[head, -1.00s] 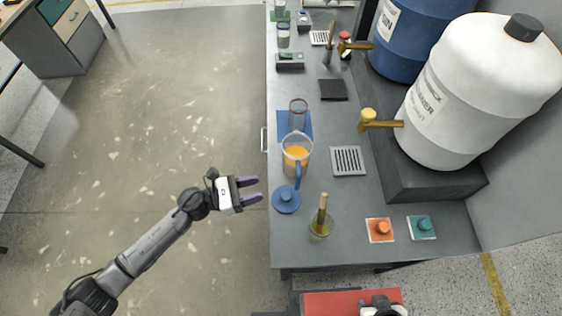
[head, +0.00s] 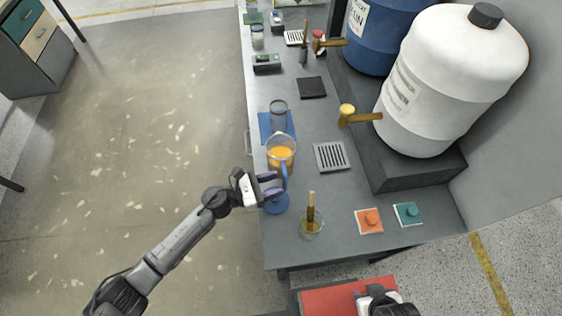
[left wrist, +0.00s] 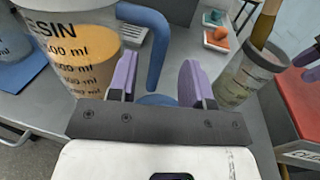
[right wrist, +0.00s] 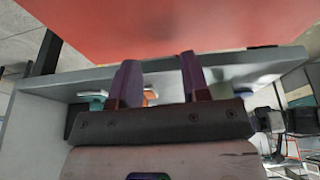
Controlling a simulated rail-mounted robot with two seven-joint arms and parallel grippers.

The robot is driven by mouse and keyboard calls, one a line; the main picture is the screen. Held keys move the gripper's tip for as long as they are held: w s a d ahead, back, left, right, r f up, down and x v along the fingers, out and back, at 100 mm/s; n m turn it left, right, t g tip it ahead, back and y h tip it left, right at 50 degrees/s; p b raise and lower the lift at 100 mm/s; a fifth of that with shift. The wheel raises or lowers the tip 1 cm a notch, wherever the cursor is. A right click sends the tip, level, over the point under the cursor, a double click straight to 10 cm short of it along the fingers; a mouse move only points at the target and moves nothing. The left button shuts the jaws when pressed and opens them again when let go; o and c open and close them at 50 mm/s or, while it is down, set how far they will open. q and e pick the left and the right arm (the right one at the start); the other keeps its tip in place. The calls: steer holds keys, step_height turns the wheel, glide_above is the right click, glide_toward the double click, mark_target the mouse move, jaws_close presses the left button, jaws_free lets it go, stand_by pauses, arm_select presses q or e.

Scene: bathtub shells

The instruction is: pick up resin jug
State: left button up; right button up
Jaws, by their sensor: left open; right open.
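The resin jug (head: 281,153) is a clear measuring jug of orange liquid with a blue handle, standing upright on the grey bench. In the left wrist view the jug (left wrist: 75,65) shows its RESIN label, and its blue handle (left wrist: 155,50) stands between and beyond my open purple fingers. My left gripper (head: 273,186) is open at the handle. I cannot tell whether it touches the handle. A round blue lid-like piece (head: 277,204) lies beside the jug, partly hidden by the gripper. My right gripper (right wrist: 157,82) is open and empty near the red surface at the bench's front.
A glass cup with a brown stick (head: 311,224) stands right of the left gripper. An empty glass (head: 278,114) stands on a blue mat behind the jug. A metal grate (head: 331,156), an orange piece (head: 369,221) and a teal piece (head: 408,213) lie to the right.

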mark_target(285, 180)
arm_select(q)
steer(key=shift+x, duration=1.9)
jaws_close()
steer(key=shift+r, duration=0.1)
